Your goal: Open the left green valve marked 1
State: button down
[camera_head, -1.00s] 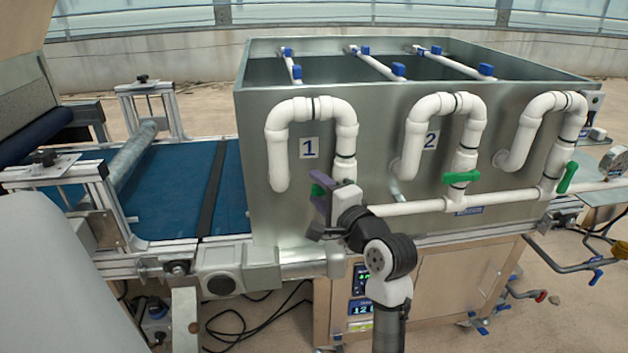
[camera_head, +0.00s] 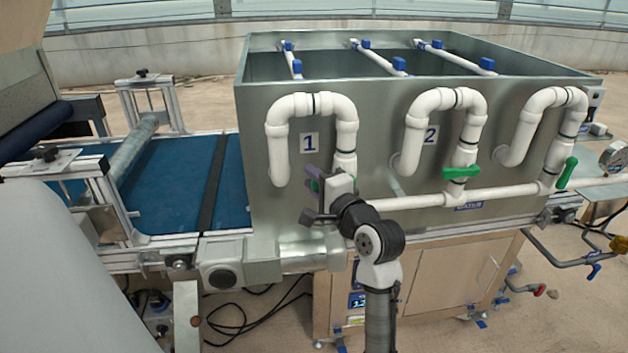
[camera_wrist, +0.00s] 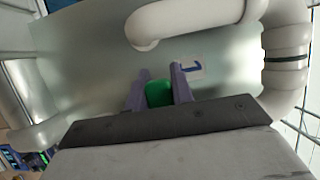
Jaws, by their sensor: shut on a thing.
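The left green valve handle (camera_head: 315,184) is mostly hidden behind my gripper in the head view, below the label "1" (camera_head: 309,143) and the white looped pipe (camera_head: 279,152). In the wrist view the green handle (camera_wrist: 159,93) sits between the two purple-grey fingers. My gripper (camera_head: 312,192) is shut on that handle; it also shows in the wrist view (camera_wrist: 158,90). How far the handle is turned is hidden. The valve marked 2 has a green handle (camera_head: 462,172) lying roughly level across its pipe.
A third green handle (camera_head: 567,172) stands tilted at the right. A white horizontal pipe (camera_head: 410,202) runs along the tank front (camera_head: 262,200). A blue conveyor belt (camera_head: 170,190) lies left of the tank.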

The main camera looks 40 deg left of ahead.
jog(key=shift+f, duration=0.15)
notch_tip(320, 180, down, 5)
jog(key=w+d+n+h+p, duration=0.1)
jog(key=n+h, duration=0.3)
jog(key=n, duration=0.4)
jog(key=shift+w+d+f+t, duration=0.2)
jog(key=shift+w+d+t, duration=0.25)
jog(key=shift+w, duration=0.15)
jog(key=c, duration=1.2)
grip_release()
